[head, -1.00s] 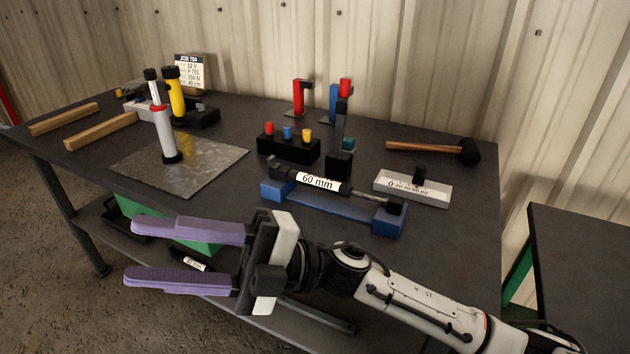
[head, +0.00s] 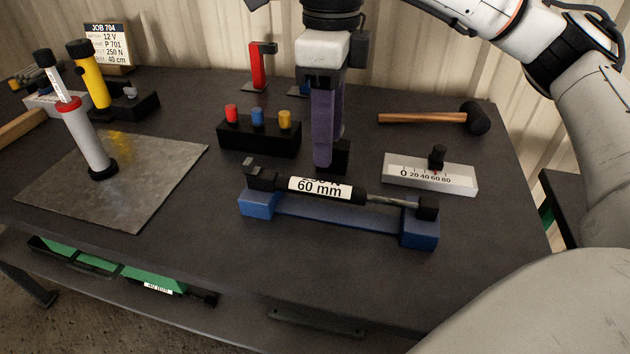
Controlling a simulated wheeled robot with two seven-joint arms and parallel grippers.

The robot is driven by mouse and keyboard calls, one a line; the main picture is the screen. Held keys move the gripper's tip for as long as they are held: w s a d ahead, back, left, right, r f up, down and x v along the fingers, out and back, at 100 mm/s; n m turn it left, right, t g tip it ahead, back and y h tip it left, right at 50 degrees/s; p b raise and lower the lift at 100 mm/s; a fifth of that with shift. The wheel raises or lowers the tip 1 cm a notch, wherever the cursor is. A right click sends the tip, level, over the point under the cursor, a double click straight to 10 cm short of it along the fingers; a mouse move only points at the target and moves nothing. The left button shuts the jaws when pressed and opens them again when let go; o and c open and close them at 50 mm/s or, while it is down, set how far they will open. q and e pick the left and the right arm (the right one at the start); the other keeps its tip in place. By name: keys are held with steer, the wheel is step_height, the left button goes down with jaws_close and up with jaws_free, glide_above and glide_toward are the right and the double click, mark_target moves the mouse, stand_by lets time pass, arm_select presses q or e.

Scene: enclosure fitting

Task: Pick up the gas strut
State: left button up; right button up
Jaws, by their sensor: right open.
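The gas strut (head: 378,195) has a black body, a white label reading "60 mm" and a thin silver rod. It lies across a blue cradle (head: 330,217), its ends on the two raised blocks. My right gripper (head: 322,160) points straight down with purple fingers, just behind and above the strut's label in the picture. Its fingers line up one behind the other, so the gap hardly shows; it is open and apart from the strut. The fingers partly hide a black block behind them. My left gripper is not in view.
A black block with red, blue and yellow knobs (head: 258,138) stands left of the gripper. A white scale gauge (head: 428,174) and a mallet (head: 440,118) are to the right. A grey-white cylinder (head: 85,140) stands on a metal sheet (head: 140,185). The table front is clear.

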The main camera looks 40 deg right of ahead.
mark_target(327, 184)
steer(key=f, duration=0.3)
steer(key=shift+s+f, duration=0.2)
steer(key=shift+f, duration=0.1)
steer(key=shift+w+f, duration=0.1)
steer(key=shift+f, duration=2.65)
jaws_close()
